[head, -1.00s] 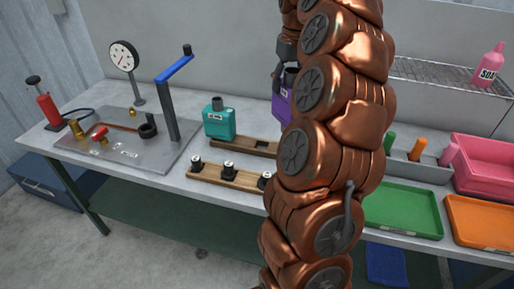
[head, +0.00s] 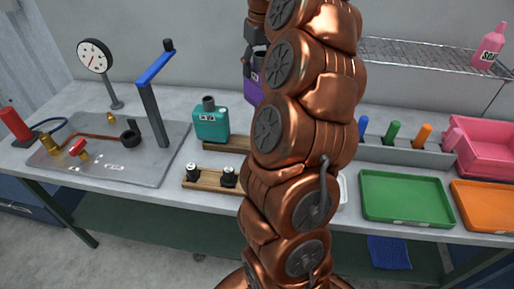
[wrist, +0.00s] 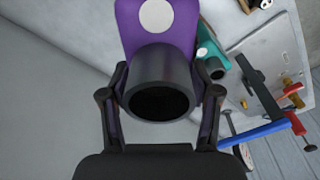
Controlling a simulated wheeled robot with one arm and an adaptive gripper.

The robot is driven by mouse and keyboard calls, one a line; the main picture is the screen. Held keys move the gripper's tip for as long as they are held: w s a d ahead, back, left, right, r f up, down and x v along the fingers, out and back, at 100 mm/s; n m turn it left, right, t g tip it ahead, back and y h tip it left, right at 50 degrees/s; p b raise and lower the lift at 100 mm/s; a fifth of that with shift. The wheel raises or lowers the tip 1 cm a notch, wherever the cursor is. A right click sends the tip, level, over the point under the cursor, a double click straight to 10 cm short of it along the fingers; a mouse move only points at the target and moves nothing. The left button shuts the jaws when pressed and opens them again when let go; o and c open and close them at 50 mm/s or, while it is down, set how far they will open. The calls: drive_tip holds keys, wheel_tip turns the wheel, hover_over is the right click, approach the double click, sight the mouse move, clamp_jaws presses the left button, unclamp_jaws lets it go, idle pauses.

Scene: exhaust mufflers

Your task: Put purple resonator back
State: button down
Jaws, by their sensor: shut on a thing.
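The purple resonator (wrist: 185,22) has a dark round neck and a pale disc on its body. In the wrist view my gripper (wrist: 160,105) is shut on it, with one finger on each side of the neck. In the head view the purple resonator (head: 252,87) shows only in part, as my copper arm covers its right side. My gripper (head: 255,60) is above it there. A teal resonator (head: 211,122) stands at the left end of a wooden rack (head: 228,144). The rack's right part is hidden behind my arm.
A front wooden strip (head: 208,183) holds black fittings. A metal plate with a blue-handled lever (head: 155,75) and a gauge (head: 94,56) is at left. Green (head: 405,197) and orange (head: 485,205) trays and a pink bin (head: 490,150) are at right.

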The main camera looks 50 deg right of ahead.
sight(259, 78)
drive_tip(key=shift+w+a+f, duration=0.1)
drive_tip(key=shift+w+f, duration=0.05)
drive_tip(key=shift+f, duration=0.45)
drive_tip(key=shift+w+f, duration=0.15)
drive_tip(key=shift+f, duration=1.9)
drive_tip(key=shift+f+p, duration=1.35)
drive_tip(key=shift+f, duration=3.8)
drive_tip(key=shift+c, duration=1.2)
unclamp_jaws()
drive_tip(key=shift+r, duration=0.1)
drive_tip(key=r+b, duration=0.1)
drive_tip(key=r, duration=0.2)
drive_tip(key=r+b, duration=0.1)
drive_tip(key=r, duration=0.3)
drive_tip(key=s+r+b, duration=0.1)
drive_tip(key=r, duration=0.2)
drive_tip(key=shift+r, duration=0.4)
drive_tip(key=shift+s+a+r, duration=0.1)
drive_tip(key=shift+s+r, duration=0.05)
drive_tip(key=shift+r, duration=0.35)
